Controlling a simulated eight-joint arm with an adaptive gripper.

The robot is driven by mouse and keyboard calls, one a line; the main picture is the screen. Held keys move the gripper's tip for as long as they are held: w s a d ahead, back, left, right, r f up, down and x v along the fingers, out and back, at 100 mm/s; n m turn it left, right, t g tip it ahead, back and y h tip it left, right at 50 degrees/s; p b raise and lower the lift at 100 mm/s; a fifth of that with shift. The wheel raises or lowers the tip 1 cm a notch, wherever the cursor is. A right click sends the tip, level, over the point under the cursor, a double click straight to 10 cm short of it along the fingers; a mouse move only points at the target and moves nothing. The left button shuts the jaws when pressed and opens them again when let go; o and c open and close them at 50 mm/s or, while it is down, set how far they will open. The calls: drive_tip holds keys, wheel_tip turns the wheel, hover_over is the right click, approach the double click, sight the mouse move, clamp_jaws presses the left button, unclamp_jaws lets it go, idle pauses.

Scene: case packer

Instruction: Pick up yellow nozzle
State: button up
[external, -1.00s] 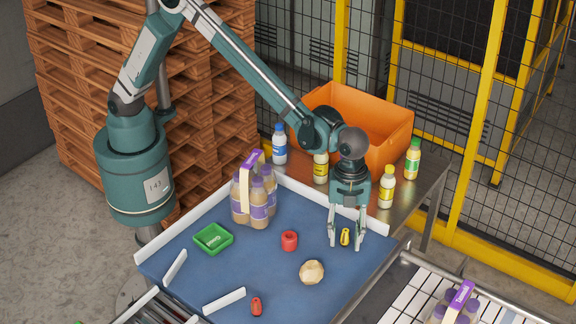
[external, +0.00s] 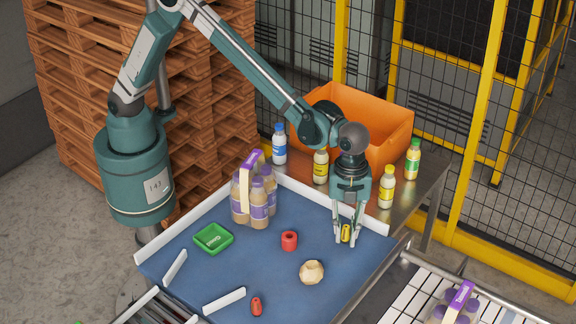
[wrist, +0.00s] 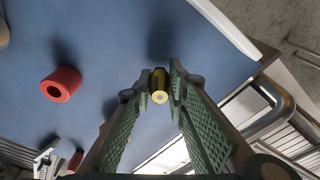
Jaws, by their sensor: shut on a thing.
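The yellow nozzle (external: 346,233) is a small yellow and dark piece near the right side of the blue surface (external: 270,266). My gripper (external: 347,236) is over it with its fingers on both sides, shut on it. In the wrist view, the nozzle (wrist: 159,88) sits between the two green-padded fingertips of my gripper (wrist: 160,92), its round end towards the camera. I cannot tell whether it touches the surface.
A red ring (external: 289,240), a beige round piece (external: 312,272), a small red piece (external: 256,306) and a green tray (external: 213,238) lie on the blue surface. A bottle pack (external: 254,196) stands at the back left. White rails (external: 305,190) edge the surface.

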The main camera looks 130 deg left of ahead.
sight(346, 227)
wheel_tip(346, 227, up, 9)
drive_tip(key=shift+f+b, duration=0.2)
drive_tip(key=shift+b, duration=0.25)
drive_tip(key=shift+d, duration=0.1)
idle(0.5)
